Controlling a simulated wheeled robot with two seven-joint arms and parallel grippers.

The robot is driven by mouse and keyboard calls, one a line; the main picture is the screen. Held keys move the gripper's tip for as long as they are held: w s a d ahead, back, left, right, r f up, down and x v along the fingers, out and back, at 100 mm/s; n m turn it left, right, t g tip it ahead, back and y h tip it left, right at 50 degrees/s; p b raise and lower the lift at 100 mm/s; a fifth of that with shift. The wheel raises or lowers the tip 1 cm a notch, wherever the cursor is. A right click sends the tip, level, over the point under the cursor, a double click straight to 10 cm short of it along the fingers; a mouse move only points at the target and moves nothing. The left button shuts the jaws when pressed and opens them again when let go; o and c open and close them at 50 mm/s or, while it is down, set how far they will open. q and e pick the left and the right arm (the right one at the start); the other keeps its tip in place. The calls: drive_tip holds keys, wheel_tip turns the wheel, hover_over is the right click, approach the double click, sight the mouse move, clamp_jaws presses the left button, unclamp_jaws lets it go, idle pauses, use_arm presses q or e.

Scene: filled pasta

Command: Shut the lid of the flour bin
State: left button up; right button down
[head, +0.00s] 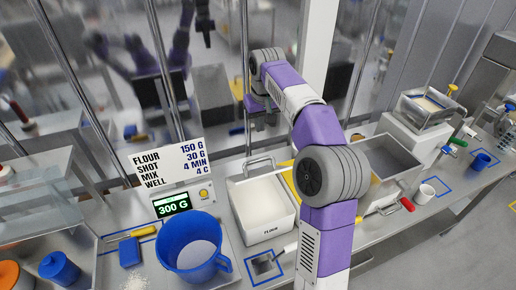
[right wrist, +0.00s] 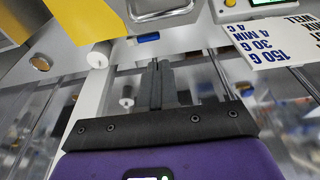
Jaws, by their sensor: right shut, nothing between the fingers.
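The flour bin (head: 266,230) is a white box labelled FLOUR, right of the scale in the head view. Its top shows a pale surface inside a rim. A metal bar handle (head: 258,163) shows at its back edge; I cannot tell clearly how the lid is tilted. My right gripper (head: 261,104) is behind and above the bin, near the glass. Its fingers (right wrist: 157,84) are together and empty, apart from the handle. My left gripper is not in view.
A scale with a recipe sign (head: 168,160) and blue jug (head: 193,247) stand left of the bin. Glass panels with posts rise behind the counter. A yellow object (right wrist: 100,18) is close in the wrist view.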

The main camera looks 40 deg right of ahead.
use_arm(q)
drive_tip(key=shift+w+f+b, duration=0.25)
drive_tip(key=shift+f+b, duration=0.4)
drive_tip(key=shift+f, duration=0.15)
use_arm(e)
drive_tip(key=shift+s+a+f+x, duration=0.15)
drive_tip(key=shift+s+x, duration=0.15)
drive_tip(key=shift+x, duration=1.4)
drive_tip(key=shift+s+a+x, duration=0.2)
drive_tip(key=shift+s+x, duration=0.15)
drive_tip(key=shift+x, duration=1.35)
drive_tip(key=shift+s+a+f+x, duration=0.15)
drive_tip(key=shift+s+x, duration=0.15)
drive_tip(key=shift+x, duration=1.4)
drive_tip(key=shift+r, duration=0.1)
